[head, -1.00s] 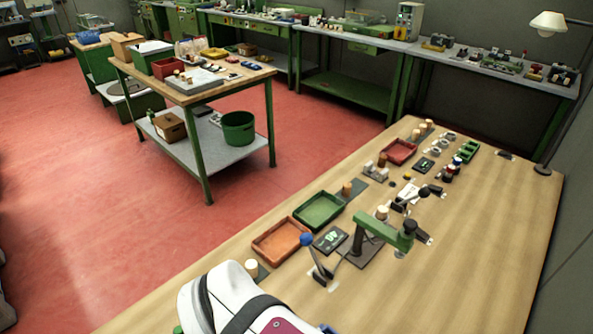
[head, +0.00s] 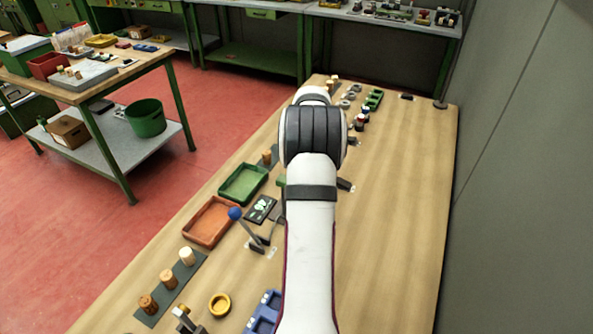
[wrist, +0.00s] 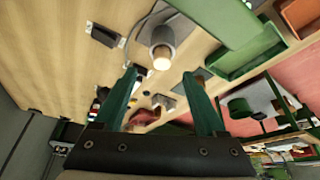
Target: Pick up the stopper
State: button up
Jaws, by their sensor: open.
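In the wrist view, a stopper (wrist: 161,60) with a pale end sits at a grey round part (wrist: 160,34). Whether it stands in or against that part, I cannot tell. My gripper (wrist: 160,76) has its two green fingers apart with nothing between them. The stopper appears just beyond the fingertips, roughly centred between them. In the head view my arm covers the gripper and this stopper. Three other stoppers stand on a dark strip at lower left: pale (head: 187,257), light brown (head: 168,279) and dark brown (head: 148,304). Another brown stopper (head: 266,157) stands farther back.
An orange tray (head: 209,222) and a green tray (head: 243,184) lie along the table's left edge. A blue-knobbed lever (head: 236,214), a yellow ring (head: 219,304) and a blue part (head: 264,312) are nearby.

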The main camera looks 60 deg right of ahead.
jog(key=x, duration=0.7)
jog(key=shift+w+d+f, duration=0.15)
jog(key=shift+w+f, duration=0.05)
jog(key=shift+w, duration=0.15)
grip_shut()
